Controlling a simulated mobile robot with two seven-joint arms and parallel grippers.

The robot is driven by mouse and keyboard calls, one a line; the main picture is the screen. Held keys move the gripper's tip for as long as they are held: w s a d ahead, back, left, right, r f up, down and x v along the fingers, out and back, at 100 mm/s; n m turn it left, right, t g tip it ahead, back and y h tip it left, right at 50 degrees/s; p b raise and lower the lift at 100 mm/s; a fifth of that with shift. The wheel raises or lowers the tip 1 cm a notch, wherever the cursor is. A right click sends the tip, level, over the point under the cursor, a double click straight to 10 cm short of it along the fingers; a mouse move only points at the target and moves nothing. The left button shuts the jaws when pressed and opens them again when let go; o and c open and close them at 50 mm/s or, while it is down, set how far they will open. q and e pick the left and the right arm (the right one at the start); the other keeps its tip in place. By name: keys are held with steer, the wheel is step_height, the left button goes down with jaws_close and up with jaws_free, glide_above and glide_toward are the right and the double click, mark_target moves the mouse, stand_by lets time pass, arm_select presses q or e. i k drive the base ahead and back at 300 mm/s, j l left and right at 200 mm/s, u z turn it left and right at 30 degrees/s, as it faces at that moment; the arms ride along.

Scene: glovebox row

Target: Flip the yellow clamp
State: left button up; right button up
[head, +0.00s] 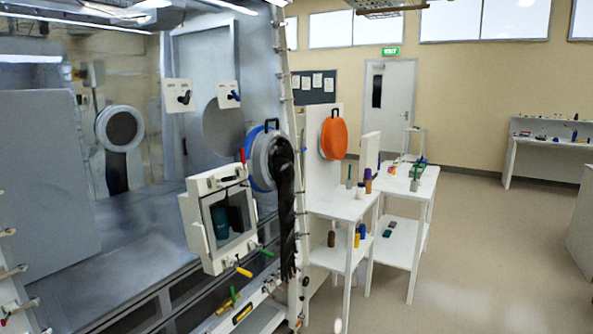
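A yellow clamp handle (243,271) sticks out just below the white framed box (207,236) on the front of the glovebox. It slants down to the right. More yellow parts show lower on the front: a yellow handle (224,307) and a yellow piece (242,314). From this distance I cannot tell how any of them is latched. Neither of my grippers is in view. A small pale blurred shape is at the bottom edge, too little to identify.
A black glove (286,210) hangs from a round port to the right. White shelves (342,207) with small items stand further right. The right floor is clear.

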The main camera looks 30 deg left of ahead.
mark_target(240, 269)
steer(key=i+u, duration=0.1)
steer(key=u, duration=0.8)
steer(key=i+l+u, duration=0.15)
steer(key=u, duration=0.3)
